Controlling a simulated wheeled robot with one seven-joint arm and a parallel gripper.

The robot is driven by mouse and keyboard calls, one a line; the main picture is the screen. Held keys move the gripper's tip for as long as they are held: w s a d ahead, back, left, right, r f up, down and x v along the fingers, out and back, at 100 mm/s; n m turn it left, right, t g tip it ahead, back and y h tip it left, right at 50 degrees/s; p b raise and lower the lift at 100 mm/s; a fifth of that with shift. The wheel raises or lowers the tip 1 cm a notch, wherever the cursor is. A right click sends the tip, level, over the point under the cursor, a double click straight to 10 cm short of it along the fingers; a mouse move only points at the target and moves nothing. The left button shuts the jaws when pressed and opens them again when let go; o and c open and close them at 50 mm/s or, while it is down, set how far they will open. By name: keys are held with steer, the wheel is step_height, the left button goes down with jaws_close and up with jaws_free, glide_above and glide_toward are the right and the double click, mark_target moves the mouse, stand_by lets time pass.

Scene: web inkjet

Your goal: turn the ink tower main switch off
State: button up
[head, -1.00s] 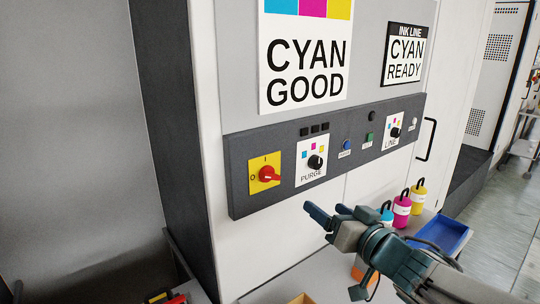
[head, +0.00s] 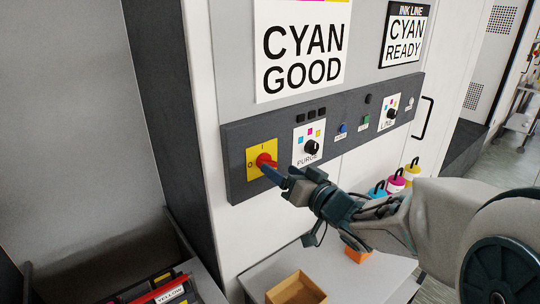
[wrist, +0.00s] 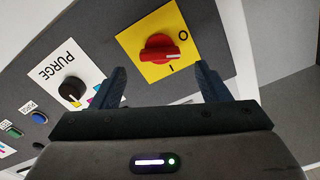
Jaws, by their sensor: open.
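The main switch is a red rotary knob (head: 266,161) on a yellow plate (head: 253,156) at the left end of the dark panel strip. I is marked above it and O to its left. The wrist view shows the red knob (wrist: 160,48) between and just beyond my fingertips, its handle lying roughly sideways in that view. I cannot tell which mark it points to. My gripper (head: 277,174) is open, right at the knob, and covers its lower right in the head view. In the wrist view my gripper (wrist: 160,75) has one finger on each side, holding nothing.
The black PURGE knob (head: 311,147) sits just right of the switch, close to one finger in the wrist view. Further right are small buttons and the LINE knob (head: 392,113).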

mark_target(271, 164)
steer(key=shift+x, duration=2.15)
steer(key=c, duration=1)
